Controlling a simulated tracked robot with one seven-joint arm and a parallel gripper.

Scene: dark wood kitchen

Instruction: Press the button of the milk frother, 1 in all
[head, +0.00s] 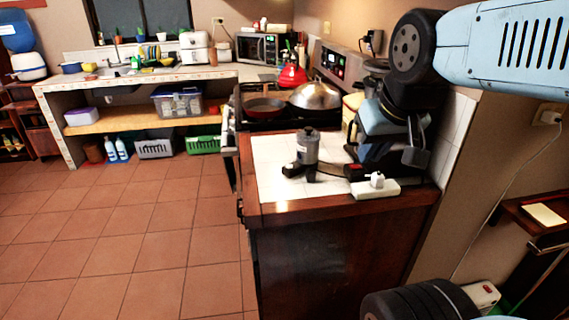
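The milk frother (308,147) is a grey, roughly cylindrical jug with a dark top and dark parts at its foot. I see nothing clearly held.
A white power strip (375,189) with a plug lies at the counter's front edge, right of the frother. A tiled wall bounds the right. The floor at left is clear.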

